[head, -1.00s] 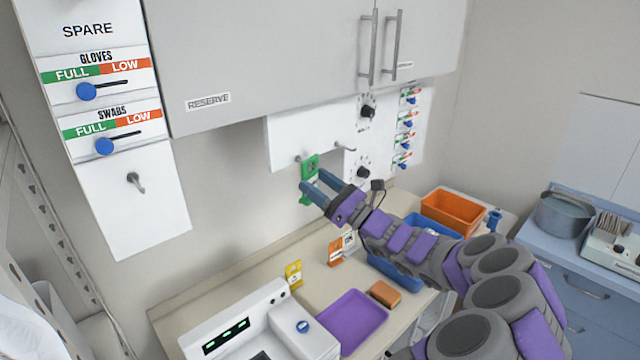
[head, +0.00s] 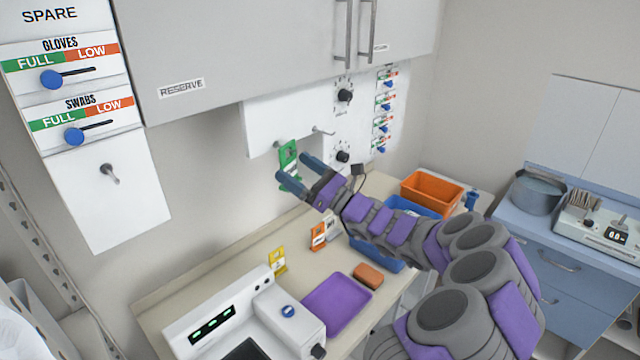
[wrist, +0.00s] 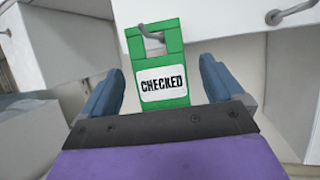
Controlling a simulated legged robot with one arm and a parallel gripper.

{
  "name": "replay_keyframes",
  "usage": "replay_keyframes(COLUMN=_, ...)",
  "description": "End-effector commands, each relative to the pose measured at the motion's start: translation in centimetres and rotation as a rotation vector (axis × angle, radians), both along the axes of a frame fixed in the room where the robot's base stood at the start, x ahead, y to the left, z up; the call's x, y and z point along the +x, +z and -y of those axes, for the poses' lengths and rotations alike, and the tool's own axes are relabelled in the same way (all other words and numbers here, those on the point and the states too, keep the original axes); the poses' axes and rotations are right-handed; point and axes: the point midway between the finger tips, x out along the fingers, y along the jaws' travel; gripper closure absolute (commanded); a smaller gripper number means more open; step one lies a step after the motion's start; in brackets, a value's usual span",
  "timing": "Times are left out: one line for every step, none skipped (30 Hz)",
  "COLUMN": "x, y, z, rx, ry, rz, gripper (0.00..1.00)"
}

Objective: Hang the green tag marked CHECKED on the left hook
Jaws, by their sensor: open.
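The green tag marked CHECKED (wrist: 163,84) hangs on the left hook (wrist: 150,34) of the white board (head: 258,120) under the cabinet. In the wrist view the hook comes through the opening at the tag's top. The tag also shows in the head view (head: 289,153), partly hidden by a finger. My gripper (head: 297,171) is open, its fingers apart on either side of the tag's lower part. In the wrist view gaps show between the tag and both fingers (wrist: 160,80). The right hook (head: 325,132) is empty.
Another empty hook (head: 108,173) is on the SPARE panel at left. Below are a purple tray (head: 338,302), an orange sponge (head: 368,275), a yellow tag (head: 277,261), a blue bin (head: 385,262) and an orange bin (head: 430,195). The grey cabinet (head: 230,45) overhangs the board.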

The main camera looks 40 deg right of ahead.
Motion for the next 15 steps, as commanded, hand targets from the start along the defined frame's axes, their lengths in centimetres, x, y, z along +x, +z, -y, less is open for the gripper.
replay_keyframes(x=-0.4, y=-0.2, z=0.3, rx=0.001, ry=-0.002, rz=0.000, gripper=0.05)
replay_keyframes(x=-0.7, y=-0.3, z=0.4, rx=0.001, ry=-0.003, rz=0.000, gripper=0.05)
replay_keyframes(x=-1.2, y=-0.5, z=0.7, rx=0.002, ry=-0.005, rz=-0.001, gripper=0.05)
replay_keyframes(x=-1.6, y=-0.7, z=0.9, rx=0.001, ry=-0.004, rz=-0.001, gripper=0.05)
replay_keyframes(x=-2.0, y=-0.9, z=1.1, rx=0.003, ry=-0.006, rz=0.000, gripper=0.05)
replay_keyframes(x=-2.7, y=-1.2, z=1.4, rx=0.002, ry=-0.006, rz=-0.001, gripper=0.05)
replay_keyframes(x=-3.2, y=-1.5, z=1.7, rx=0.003, ry=-0.007, rz=-0.001, gripper=0.05)
replay_keyframes(x=-3.7, y=-1.8, z=1.9, rx=0.004, ry=-0.007, rz=-0.002, gripper=0.05)
replay_keyframes(x=-4.4, y=-2.1, z=2.2, rx=0.005, ry=-0.007, rz=-0.002, gripper=0.05)
replay_keyframes(x=-4.9, y=-2.4, z=2.4, rx=0.005, ry=-0.007, rz=-0.002, gripper=0.05)
replay_keyframes(x=-5.4, y=-2.7, z=2.6, rx=0.005, ry=-0.007, rz=-0.003, gripper=0.05)
replay_keyframes(x=-6.1, y=-3.0, z=2.9, rx=0.005, ry=-0.006, rz=-0.004, gripper=0.05)
replay_keyframes(x=-6.6, y=-3.3, z=3.1, rx=0.005, ry=-0.006, rz=-0.004, gripper=0.05)
replay_keyframes(x=-7.1, y=-3.5, z=3.3, rx=0.005, ry=-0.005, rz=-0.003, gripper=0.05)
replay_keyframes(x=-7.8, y=-3.8, z=3.6, rx=0.005, ry=-0.005, rz=-0.003, gripper=0.05)
